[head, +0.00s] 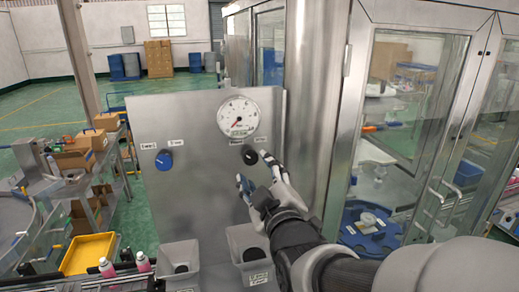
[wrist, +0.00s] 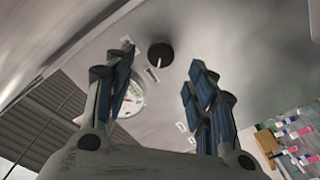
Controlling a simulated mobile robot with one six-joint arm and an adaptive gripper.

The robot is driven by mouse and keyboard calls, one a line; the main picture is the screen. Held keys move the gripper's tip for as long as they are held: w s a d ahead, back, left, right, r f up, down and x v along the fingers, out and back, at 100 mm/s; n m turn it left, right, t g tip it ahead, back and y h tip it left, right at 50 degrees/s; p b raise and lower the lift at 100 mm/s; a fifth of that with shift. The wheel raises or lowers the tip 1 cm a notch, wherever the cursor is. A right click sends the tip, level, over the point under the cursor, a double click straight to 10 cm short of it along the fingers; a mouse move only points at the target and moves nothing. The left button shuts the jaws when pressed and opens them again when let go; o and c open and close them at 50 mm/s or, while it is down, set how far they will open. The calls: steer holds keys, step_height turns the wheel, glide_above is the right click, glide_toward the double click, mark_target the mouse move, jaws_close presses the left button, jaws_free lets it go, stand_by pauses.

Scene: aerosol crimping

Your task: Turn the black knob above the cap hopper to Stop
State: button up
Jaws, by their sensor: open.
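The black knob (head: 249,155) sits on the upright metal panel, below the round gauge and above the right grey bin (head: 236,234). Two small labels flank it above, too small to read surely. In the wrist view the knob (wrist: 160,54) shows a pale pointer mark near its lower edge. My gripper (head: 252,169) is open in front of the panel, just below and right of the knob. In the wrist view its fingers (wrist: 162,64) spread to either side of the knob, with a gap on both sides. I see no contact.
A blue knob (head: 163,160) is on the panel's left, and a white dial gauge (head: 243,116) above. A second grey bin (head: 179,256) hangs at lower left. A steel column (head: 313,90) and glass-doored machine stand right. A yellow tray (head: 88,254) is at lower left.

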mark_target(251, 159)
steer(key=x, duration=0.6)
steer(key=shift+f+p, duration=0.1)
steer(key=shift+p, duration=0.3)
steer(key=c, duration=1.1)
